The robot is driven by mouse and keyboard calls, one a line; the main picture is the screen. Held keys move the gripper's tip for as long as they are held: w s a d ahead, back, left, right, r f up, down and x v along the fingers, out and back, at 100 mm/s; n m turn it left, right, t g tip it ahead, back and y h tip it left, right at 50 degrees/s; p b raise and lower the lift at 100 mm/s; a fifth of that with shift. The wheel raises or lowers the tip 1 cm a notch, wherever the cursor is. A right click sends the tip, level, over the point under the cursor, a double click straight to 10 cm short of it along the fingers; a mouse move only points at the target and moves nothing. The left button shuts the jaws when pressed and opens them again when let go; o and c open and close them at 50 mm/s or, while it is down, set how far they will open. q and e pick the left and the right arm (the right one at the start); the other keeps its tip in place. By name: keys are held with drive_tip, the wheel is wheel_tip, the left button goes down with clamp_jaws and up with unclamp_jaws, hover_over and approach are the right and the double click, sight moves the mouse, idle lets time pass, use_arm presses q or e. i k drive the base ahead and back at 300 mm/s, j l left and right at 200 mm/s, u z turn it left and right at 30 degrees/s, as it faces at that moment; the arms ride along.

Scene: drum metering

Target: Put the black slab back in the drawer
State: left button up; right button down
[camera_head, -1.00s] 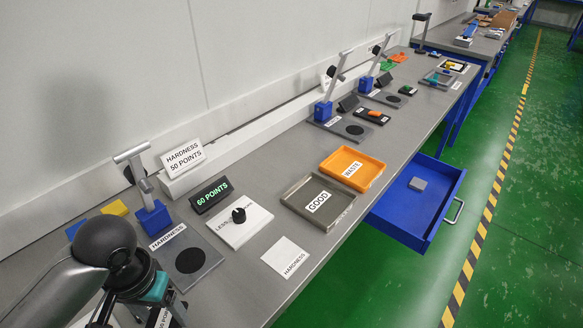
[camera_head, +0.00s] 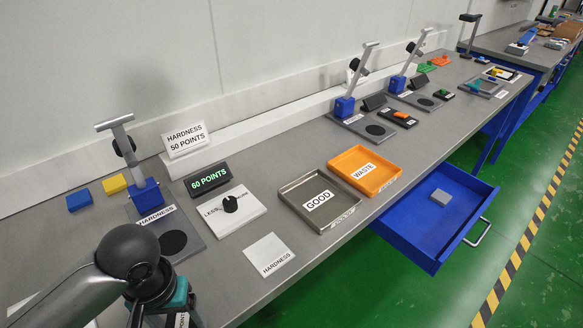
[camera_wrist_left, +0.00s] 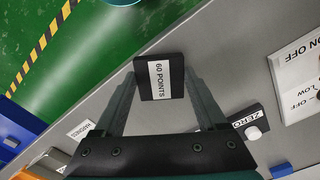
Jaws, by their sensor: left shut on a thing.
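My left gripper (camera_wrist_left: 160,88) is shut on the black slab (camera_wrist_left: 151,64), which carries a white label reading "60 POINTS" in the left wrist view. The slab sits between the two fingers, above the bench or its edge; I cannot tell how high. In the head view my left gripper (camera_head: 165,312) is at the bottom left, and most of the slab is hidden by it or cut off. The blue drawer (camera_head: 404,240) is open at the bench's right side, with a small grey block (camera_head: 440,197) in it. My right gripper is not in view.
On the grey bench stand a GOOD tray (camera_head: 290,190), an orange WASTE tray (camera_head: 345,157), a white HARDNESS card (camera_head: 268,255), a knob panel (camera_head: 240,215), a "60 POINTS" display (camera_head: 207,179) and a hardness stand (camera_head: 146,196). The green floor beyond the drawer is clear.

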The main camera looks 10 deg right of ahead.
sight(421, 217)
drive_tip(key=i+l+u, duration=0.1)
drive_tip(key=l, duration=0.65)
drive_tip(key=i+l+u, duration=0.1)
drive_tip(key=i+l, duration=0.15)
drive_tip(key=l, duration=0.45)
drive_tip(key=i+l+u, duration=0.1)
drive_tip(key=l, duration=0.65)
drive_tip(key=i+l+u, duration=0.1)
drive_tip(key=l, duration=0.7)
drive_tip(key=i+l+u, duration=0.1)
drive_tip(key=l, duration=0.65)
